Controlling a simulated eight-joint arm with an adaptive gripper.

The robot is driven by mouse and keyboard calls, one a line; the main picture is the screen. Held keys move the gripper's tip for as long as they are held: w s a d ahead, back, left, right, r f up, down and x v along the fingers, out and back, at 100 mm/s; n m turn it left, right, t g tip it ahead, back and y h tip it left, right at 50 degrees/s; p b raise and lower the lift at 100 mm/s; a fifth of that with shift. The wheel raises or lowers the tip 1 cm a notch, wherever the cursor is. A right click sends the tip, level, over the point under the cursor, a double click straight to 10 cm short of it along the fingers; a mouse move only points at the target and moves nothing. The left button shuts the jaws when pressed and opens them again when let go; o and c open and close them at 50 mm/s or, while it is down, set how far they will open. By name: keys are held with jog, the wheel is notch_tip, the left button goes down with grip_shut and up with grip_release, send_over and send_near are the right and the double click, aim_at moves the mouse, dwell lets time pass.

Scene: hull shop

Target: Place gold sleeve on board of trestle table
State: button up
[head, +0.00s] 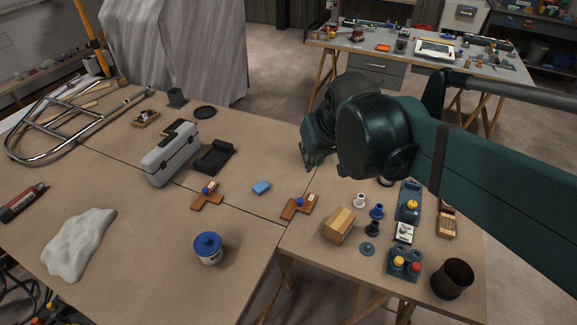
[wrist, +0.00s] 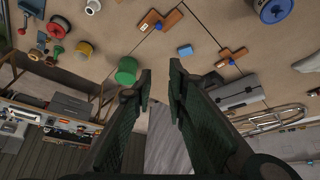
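My gripper (head: 314,162) hangs above the far right part of the trestle table (head: 258,215). In the wrist view its two dark fingers (wrist: 160,85) stand apart with nothing between them. A small yellowish round piece (wrist: 84,48) on the tabletop, left of the fingers in the wrist view, may be the gold sleeve; it is too small to be sure. I cannot pick it out in the head view, where my arm covers that area. A green round piece (wrist: 127,70) stands closer to the left finger, apart from it.
A wooden block (head: 340,225), a white spool (head: 360,199), a blue spool (head: 377,211) and a dark cup (head: 453,279) crowd the right side. A blue sponge (head: 261,188), a blue-lidded can (head: 208,248) and a grey toolbox (head: 170,158) stand left. Bare board lies between them.

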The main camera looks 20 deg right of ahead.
jog(key=s+a+f+t, duration=0.1)
jog(key=s+a+f, duration=0.2)
jog(key=s+a, duration=0.3)
jog(key=shift+s+n+y, duration=0.3)
jog(key=shift+s+y, duration=0.1)
jog(key=shift+s, duration=0.15)
dwell(0.8)
